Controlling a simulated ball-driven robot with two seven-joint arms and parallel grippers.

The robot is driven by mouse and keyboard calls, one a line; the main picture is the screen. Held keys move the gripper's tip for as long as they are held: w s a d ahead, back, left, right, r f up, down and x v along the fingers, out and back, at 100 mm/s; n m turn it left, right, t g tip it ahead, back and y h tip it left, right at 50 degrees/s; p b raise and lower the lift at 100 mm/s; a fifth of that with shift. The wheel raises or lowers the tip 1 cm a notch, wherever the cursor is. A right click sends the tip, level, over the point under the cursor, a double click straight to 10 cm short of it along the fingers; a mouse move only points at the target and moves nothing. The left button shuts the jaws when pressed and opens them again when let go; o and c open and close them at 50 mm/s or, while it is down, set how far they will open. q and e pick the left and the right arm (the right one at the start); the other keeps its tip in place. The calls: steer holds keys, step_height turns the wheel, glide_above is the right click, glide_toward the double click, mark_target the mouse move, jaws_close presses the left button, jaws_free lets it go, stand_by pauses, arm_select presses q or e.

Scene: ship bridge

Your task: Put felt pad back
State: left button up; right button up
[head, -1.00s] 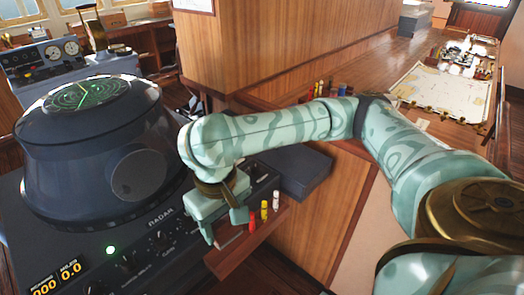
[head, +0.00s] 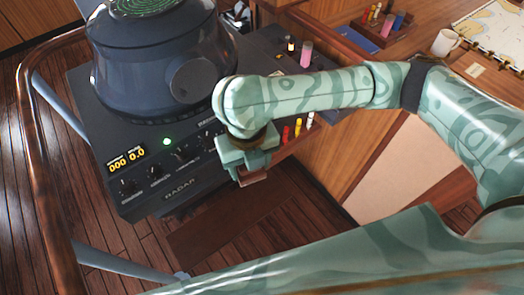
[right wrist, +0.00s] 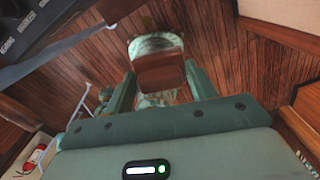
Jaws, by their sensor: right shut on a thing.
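The felt pad, a small brown block (head: 252,176), is between the fingers of my right gripper (head: 254,172) in the head view. My right gripper is at the front edge of the radar console (head: 190,165), left of a narrow wooden ledge (head: 285,151) holding red, yellow and white markers (head: 298,126). The ledge is partly hidden behind my arm and gripper. My left gripper is not seen.
The radar drum (head: 165,60) stands on the console. A copper-coloured rail (head: 38,130) curves around the left. A wooden desk at right carries a white mug (head: 446,42), a chart (head: 490,30) and a small rack (head: 384,35). Open plank floor (head: 110,240) lies below the console.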

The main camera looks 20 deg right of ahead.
steer(key=shift+s+a+n, duration=0.1)
steer(key=shift+a+n, duration=0.35)
steer(key=shift+n, duration=0.75)
steer(key=w+d+f+b, duration=0.1)
steer(key=w+d+f, duration=0.1)
steer(key=w+f, duration=0.1)
steer(key=w+d+f+b, duration=0.2)
steer(key=w+f, duration=0.1)
steer(key=w, duration=0.1)
steer(key=w+d+f+b, duration=0.1)
steer(key=w+d+f, duration=0.1)
steer(key=w+f, duration=0.1)
steer(key=shift+w+d+f, duration=0.15)
steer(key=shift+w+d, duration=0.2)
steer(key=shift+w, duration=0.25)
steer(key=shift+w+d+f+b, duration=0.15)
steer(key=shift+f+b, duration=0.3)
steer(key=shift+f, duration=0.5)
steer(key=shift+w+d+f+b, duration=0.15)
steer(key=shift+f+b, duration=0.25)
steer(key=shift+f, duration=0.5)
steer(key=shift+a, duration=0.1)
steer(key=shift+f, duration=0.2)
steer(key=o, duration=1)
steer(key=shift+c, duration=0.2)
